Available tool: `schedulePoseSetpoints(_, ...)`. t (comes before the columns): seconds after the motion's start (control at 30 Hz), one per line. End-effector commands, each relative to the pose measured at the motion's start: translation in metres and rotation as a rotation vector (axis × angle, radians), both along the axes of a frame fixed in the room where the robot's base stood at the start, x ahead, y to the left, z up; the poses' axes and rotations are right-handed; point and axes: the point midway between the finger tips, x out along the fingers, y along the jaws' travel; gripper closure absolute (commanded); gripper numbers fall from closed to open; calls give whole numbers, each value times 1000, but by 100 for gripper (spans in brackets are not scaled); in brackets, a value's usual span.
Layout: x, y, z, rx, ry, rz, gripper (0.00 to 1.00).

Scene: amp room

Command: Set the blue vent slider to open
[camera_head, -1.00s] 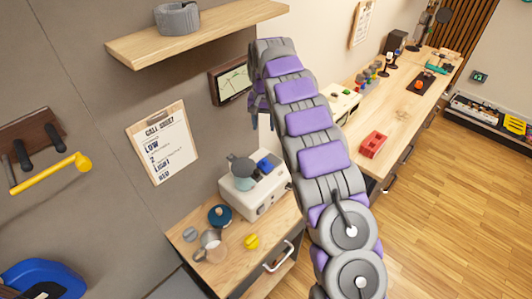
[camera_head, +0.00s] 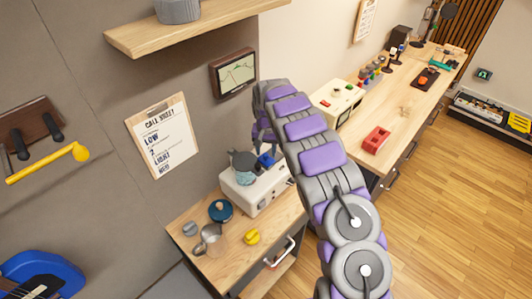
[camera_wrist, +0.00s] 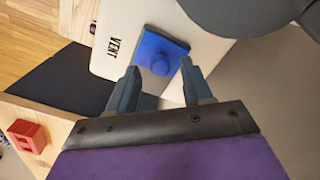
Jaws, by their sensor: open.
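The blue vent slider (camera_wrist: 160,52) is a blue plate with a round knob, on the white face of a box (camera_wrist: 215,58) marked VENT. In the head view the slider (camera_head: 266,161) shows on top of the white box (camera_head: 252,192), partly behind my gripper. My gripper (camera_wrist: 157,82) is open in the wrist view. Its two fingertips point at the slider, one on each side of the knob's lower edge. I cannot tell whether they touch it. In the head view my gripper (camera_head: 262,132) hangs just above the box, and its fingertips are hard to make out.
A red block (camera_head: 376,139) lies on the long bench.

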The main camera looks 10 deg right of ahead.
Motion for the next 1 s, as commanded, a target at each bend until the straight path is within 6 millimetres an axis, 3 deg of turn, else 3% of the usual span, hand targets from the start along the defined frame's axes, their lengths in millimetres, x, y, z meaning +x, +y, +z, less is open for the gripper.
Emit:
schedulePoseSetpoints(0.13, 0, 0, -11, 0, -2, 0, 50)
schedulePoseSetpoints(0.47, 1, 0, -14, 0, -3, 1, 50)
schedulePoseSetpoints(1.0, 0, 0, -14, 0, -2, 1, 100)
